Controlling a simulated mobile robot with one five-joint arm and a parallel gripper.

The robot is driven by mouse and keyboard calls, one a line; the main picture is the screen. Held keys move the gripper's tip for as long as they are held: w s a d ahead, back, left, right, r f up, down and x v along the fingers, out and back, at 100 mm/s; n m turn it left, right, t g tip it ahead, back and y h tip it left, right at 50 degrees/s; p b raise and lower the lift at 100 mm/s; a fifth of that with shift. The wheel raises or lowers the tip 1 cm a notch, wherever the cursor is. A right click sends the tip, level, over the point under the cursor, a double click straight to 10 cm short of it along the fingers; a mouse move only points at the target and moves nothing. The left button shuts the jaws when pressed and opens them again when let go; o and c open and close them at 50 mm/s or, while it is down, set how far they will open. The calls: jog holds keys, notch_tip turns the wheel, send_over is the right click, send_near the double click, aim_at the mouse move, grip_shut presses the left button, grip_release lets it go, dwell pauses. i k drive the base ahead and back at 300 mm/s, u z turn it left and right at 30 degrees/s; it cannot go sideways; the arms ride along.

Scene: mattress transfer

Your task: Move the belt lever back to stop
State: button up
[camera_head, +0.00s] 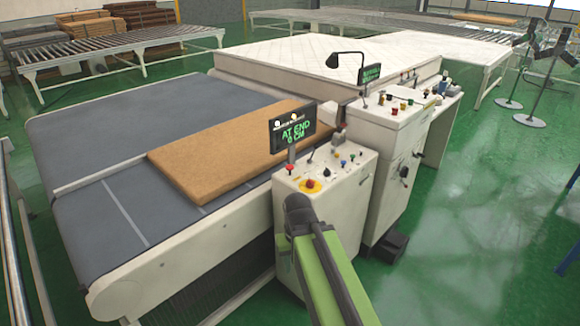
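A white control console (345,187) stands at the near side of the grey belt (110,125). Its top carries a red button on a yellow base (310,184), several small coloured controls and a thin dark lever (311,155) near the display. I cannot tell for sure whether this is the belt lever, nor its setting. The display (293,128) reads "AT END" with a line like "0 CM" below. My green and black arm (330,270) rises from the bottom edge, and its dark upper joint overlaps the console's front left. My gripper's fingers do not show.
A brown slab (215,150) lies across the belt. A white mattress (320,55) lies behind it. A second console (390,125) with several knobs and another display stands to the right. Roller conveyors (120,45) are at the back.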

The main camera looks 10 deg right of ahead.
aim_at(315, 146)
jog(key=u, duration=0.1)
jog(key=k, duration=0.45)
jog(key=z, duration=0.25)
jog(key=i, duration=1.6)
jog(key=u, duration=0.4)
